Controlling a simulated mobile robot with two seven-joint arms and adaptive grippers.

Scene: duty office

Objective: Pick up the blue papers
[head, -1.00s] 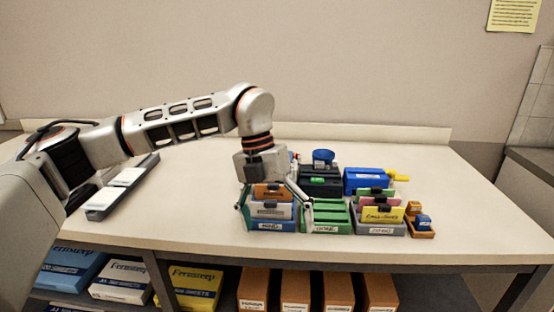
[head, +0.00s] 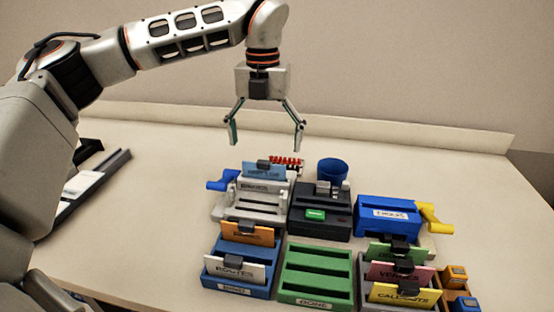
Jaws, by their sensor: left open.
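A blue card (head: 265,171) with a dark clip stands upright in the back of the white machine (head: 236,203) with a blue handle, at the back left of the group on the table. Its lettering is too small to read surely. My left gripper (head: 265,147) is open and empty, fingers pointing down, above and apart from the blue card. My right gripper is not in view.
A blue rack (head: 262,279) holds orange and white cards. A green rack (head: 316,275) is empty. A grey rack at right holds green, pink and yellow cards. A black device (head: 320,229), blue cup (head: 333,171) and blue machine (head: 389,216) stand behind. The table's right is clear.

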